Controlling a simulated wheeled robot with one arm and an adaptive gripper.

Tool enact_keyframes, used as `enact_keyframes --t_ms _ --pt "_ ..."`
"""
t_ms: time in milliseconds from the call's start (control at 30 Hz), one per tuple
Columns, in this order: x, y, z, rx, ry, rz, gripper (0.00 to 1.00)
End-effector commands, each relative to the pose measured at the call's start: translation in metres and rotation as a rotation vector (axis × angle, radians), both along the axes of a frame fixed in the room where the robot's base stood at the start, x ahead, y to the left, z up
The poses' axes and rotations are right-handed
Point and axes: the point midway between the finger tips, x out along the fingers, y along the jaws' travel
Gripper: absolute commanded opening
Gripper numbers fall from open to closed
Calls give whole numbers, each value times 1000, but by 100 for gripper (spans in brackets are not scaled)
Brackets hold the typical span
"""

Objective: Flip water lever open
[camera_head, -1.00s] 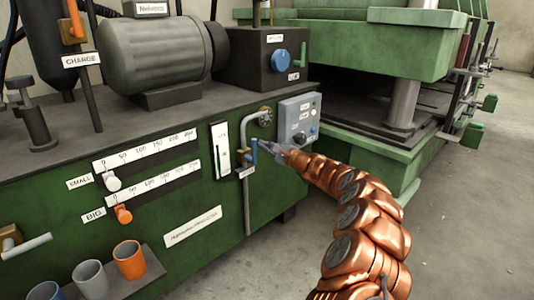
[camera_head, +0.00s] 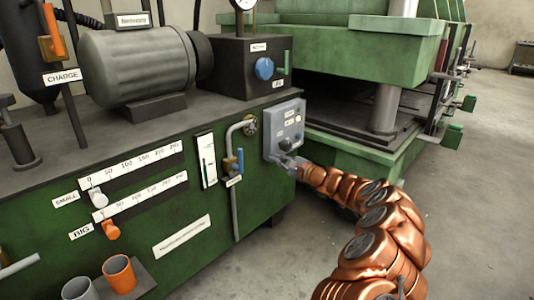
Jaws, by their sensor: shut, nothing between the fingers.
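A small lever with a blue handle (camera_head: 240,160) sits on a grey pipe (camera_head: 235,205) on the front of the green machine. Its handle points upright, and a small white label (camera_head: 234,181) is below it. The label is too small to read here. My gripper (camera_head: 284,162) is shut and empty. It is to the right of the lever, apart from it, at the lower edge of the grey control box (camera_head: 284,125). I cannot tell whether it touches the box.
A white gauge plate (camera_head: 208,160) is left of the pipe, and a round valve fitting (camera_head: 250,124) is above the lever. The green press (camera_head: 365,50) stands behind at the right. Open concrete floor (camera_head: 465,200) lies at the right.

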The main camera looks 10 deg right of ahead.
Motion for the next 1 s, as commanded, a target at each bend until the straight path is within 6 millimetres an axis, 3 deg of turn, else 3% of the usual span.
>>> enact_keyframes --t_ms 233,667,767,833,1000 --pt "-18 -13 0 3 2 2 0" --pt "-20 -14 1 0 0 5 0" --pt "-23 -4 15 -5 -8 28 0" --pt "-29 11 35 -13 -22 66 0" --pt "-58 68 103 -56 -69 212 0"
